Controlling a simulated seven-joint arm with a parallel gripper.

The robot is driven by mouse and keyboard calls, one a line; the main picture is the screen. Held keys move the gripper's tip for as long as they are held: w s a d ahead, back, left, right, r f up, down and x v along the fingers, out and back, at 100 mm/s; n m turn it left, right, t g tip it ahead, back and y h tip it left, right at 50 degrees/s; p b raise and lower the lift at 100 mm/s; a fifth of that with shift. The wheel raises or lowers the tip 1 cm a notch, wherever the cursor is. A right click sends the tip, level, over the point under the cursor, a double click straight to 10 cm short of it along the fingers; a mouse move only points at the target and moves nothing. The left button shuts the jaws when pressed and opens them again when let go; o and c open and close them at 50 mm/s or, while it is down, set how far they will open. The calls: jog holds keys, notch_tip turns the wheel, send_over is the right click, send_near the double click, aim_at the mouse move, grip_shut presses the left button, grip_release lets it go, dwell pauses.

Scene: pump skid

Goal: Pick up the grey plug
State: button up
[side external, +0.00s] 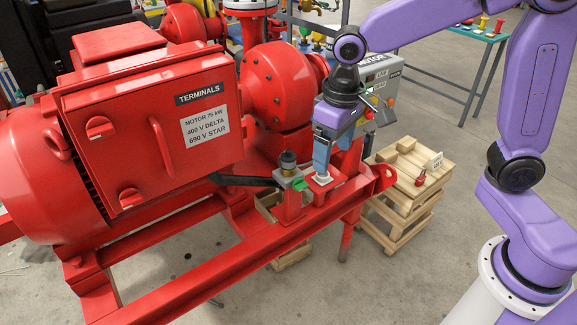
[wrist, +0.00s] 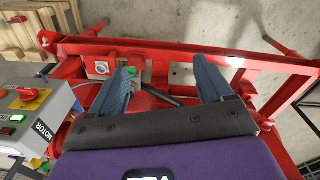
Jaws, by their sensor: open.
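No piece is clearly recognisable as the grey plug. A small pale grey square piece (side external: 322,179) sits on top of a red post on the skid rail. In the wrist view what looks like the same piece (wrist: 101,67) has a round centre and lies just left of the left finger. My gripper (side external: 320,168) points down above the rail, close over that piece in the side view. In the wrist view my gripper (wrist: 163,72) has its blue fingers wide apart, with nothing held between them. Contact cannot be told.
Beside the post stands a grey-green box (side external: 291,181) with a dark round cap (side external: 288,158) and a black handle (side external: 243,180). A red motor (side external: 150,120) fills the left. The control box (side external: 375,90) stands close behind my gripper. Wooden crates (side external: 405,180) stand to the right.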

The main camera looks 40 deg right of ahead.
jog(key=w+f+m, duration=0.2)
jog(key=w+m, duration=0.5)
jog(key=w, duration=0.8)
jog(key=m+h, duration=0.1)
jog(key=m, duration=0.6)
send_near(288, 149)
jog(key=f, duration=0.4)
jog(key=d+f, duration=0.1)
jog(key=f, duration=0.1)
jog(key=shift+f, duration=0.2)
jog(key=shift+w+d+f, duration=0.1)
jog(key=shift+w+f, duration=0.05)
jog(key=shift+f, duration=1.45)
jog(key=shift+w+f, duration=0.15)
jog(key=shift+f, duration=1.45)
jog(key=c, duration=1.2)
